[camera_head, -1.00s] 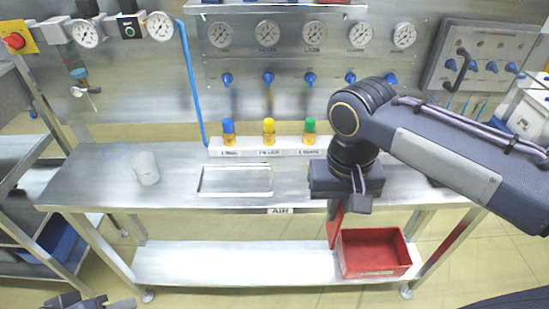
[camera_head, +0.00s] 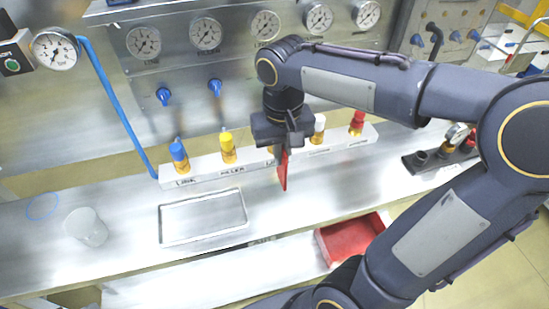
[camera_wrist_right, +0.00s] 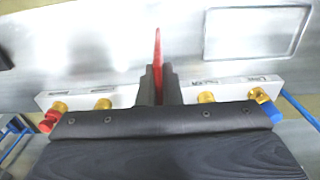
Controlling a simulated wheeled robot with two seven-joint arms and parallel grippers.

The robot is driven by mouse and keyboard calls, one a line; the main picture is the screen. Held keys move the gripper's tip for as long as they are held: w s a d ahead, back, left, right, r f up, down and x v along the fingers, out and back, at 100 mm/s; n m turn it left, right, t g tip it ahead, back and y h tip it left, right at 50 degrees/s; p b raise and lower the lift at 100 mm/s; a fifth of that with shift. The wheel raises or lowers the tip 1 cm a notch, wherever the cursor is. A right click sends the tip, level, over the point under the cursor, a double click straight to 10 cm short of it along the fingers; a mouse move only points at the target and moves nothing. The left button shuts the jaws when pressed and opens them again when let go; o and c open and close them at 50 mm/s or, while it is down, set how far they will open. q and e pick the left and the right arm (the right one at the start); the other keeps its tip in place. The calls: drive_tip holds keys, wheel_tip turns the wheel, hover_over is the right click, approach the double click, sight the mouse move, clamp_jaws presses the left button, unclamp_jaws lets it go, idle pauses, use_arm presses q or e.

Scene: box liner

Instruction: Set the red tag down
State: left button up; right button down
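The red tag (camera_head: 283,170) hangs below my right gripper (camera_head: 284,148), seen nearly edge-on above the metal bench. In the right wrist view the red tag (camera_wrist_right: 157,62) stands as a thin red strip between the two dark fingers of the right gripper (camera_wrist_right: 158,85), which are closed on it. I cannot tell whether its lower edge touches the bench top. The right gripper hides part of the white valve rack (camera_head: 205,169) behind it, including most of one valve. My left gripper is not in view.
A shallow metal tray (camera_head: 203,217) lies on the bench left of the tag. A translucent cup (camera_head: 86,227) stands further left. A red bin (camera_head: 345,240) sits on the lower shelf. A dark block with fittings (camera_head: 440,155) is at right. Bench space around the tag looks clear.

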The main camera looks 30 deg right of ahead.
drive_tip(key=shift+w+d+f+p, duration=0.1)
drive_tip(key=shift+w+d+f, duration=0.5)
drive_tip(key=shift+w+f, duration=0.75)
drive_tip(key=shift+w+d+f+p, duration=0.1)
drive_tip(key=shift+w+d+f, duration=0.55)
drive_tip(key=shift+f, duration=1.3)
drive_tip(key=shift+w+d+f+p, duration=0.1)
drive_tip(key=shift+w+d+f, duration=0.45)
drive_tip(key=shift+w+f, duration=0.8)
drive_tip(key=shift+s+f, duration=0.35)
drive_tip(key=shift+f, duration=0.15)
drive_tip(key=c, duration=1.6)
unclamp_jaws()
